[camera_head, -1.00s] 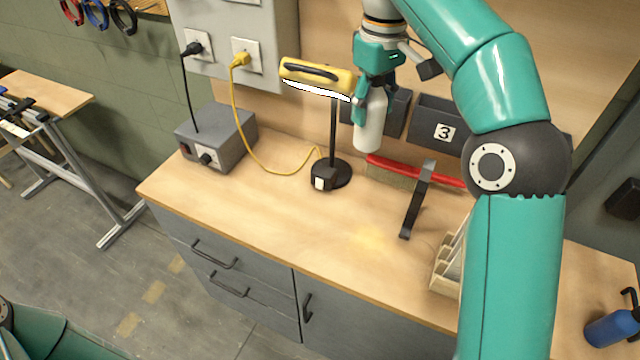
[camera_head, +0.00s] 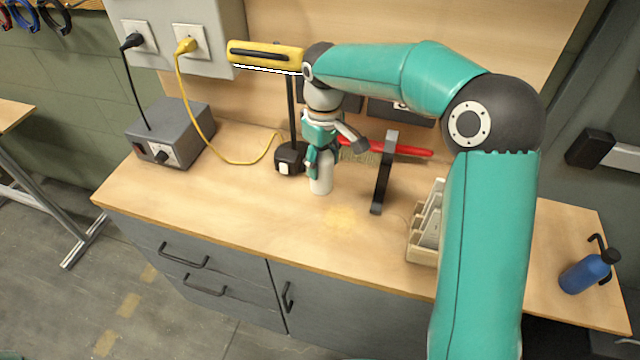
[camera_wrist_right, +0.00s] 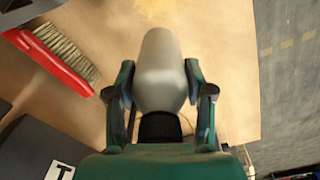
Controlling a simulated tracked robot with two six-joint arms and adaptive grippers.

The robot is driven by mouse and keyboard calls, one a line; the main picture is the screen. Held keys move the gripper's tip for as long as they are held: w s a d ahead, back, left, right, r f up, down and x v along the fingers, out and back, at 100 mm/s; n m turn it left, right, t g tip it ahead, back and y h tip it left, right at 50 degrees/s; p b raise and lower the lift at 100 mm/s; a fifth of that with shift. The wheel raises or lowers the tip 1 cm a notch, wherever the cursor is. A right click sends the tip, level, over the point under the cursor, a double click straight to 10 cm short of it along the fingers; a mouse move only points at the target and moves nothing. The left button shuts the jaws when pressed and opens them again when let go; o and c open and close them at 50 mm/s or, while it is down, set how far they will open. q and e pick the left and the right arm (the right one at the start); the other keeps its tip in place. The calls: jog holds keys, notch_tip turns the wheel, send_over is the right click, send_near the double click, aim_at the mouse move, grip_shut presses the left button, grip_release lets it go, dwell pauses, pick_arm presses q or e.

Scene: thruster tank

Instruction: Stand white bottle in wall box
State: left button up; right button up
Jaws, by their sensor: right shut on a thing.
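The white bottle (camera_head: 321,186) is held by my right gripper (camera_head: 320,165) low over the workbench, to the right of the lamp base. I cannot tell whether the bottle touches the bench top. In the right wrist view the bottle (camera_wrist_right: 160,75) lies between the two fingers of the gripper (camera_wrist_right: 161,100), its dark cap toward the palm. Dark grey wall boxes (camera_head: 400,112) hang on the back panel, partly hidden behind my right arm. A box corner with a white label also shows in the right wrist view (camera_wrist_right: 35,150). My left gripper is not in view.
A lamp with a yellow head (camera_head: 262,55) stands left of the gripper. The bench front is clear.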

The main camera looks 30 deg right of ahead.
aim_at(322, 184)
jog(key=shift+f, duration=3.55)
jog(key=o, duration=1.3)
jog(key=shift+f, duration=0.1)
